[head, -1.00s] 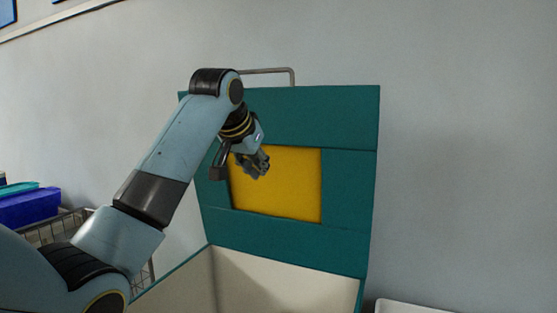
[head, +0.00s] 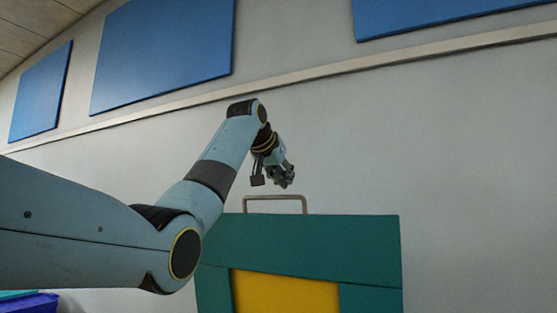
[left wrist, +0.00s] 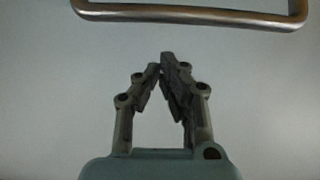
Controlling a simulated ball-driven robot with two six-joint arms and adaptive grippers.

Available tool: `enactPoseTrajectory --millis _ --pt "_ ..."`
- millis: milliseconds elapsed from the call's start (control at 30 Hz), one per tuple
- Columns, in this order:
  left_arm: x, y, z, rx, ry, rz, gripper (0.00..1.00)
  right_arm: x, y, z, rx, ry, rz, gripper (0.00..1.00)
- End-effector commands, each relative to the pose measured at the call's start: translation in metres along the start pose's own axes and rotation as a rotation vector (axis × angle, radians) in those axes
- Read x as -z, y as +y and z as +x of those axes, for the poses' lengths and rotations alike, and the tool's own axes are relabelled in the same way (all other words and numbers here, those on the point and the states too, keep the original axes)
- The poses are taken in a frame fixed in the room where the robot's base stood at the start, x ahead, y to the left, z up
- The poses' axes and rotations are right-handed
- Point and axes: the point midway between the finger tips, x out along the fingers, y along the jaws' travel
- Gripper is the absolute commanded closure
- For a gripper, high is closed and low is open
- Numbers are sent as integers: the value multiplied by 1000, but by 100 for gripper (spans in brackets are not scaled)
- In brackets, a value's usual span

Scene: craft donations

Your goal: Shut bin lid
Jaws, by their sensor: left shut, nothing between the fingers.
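The bin lid (head: 310,242) stands raised and upright against the grey wall, teal with a yellow panel (head: 285,292). A metal loop handle (head: 275,198) sticks up from its top edge. My left gripper (head: 286,182) is shut and empty, just above the handle in the head view. In the left wrist view the gripper (left wrist: 162,62) has its fingertips together, and the handle bar (left wrist: 190,14) crosses the top of the picture, apart from the fingers. The bin's body is below the head view. My right gripper is not in view.
A blue-purple box (head: 30,304) shows at the lower left corner. Blue panels (head: 165,50) hang high on the wall above a pale rail (head: 330,76). The wall to the right of the lid is bare.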

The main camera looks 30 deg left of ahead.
Motion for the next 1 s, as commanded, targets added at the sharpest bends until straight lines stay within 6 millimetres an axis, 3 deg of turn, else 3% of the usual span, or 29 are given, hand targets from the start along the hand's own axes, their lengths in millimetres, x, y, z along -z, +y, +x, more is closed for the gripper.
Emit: enactPoseTrajectory --millis 133,500,1000 --pt "2 0 22 0 -3 0 100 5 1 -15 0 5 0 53" --pt "-28 0 -2 1 1 1 100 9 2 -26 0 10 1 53" --pt "-32 0 -4 1 5 1 100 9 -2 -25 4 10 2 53"
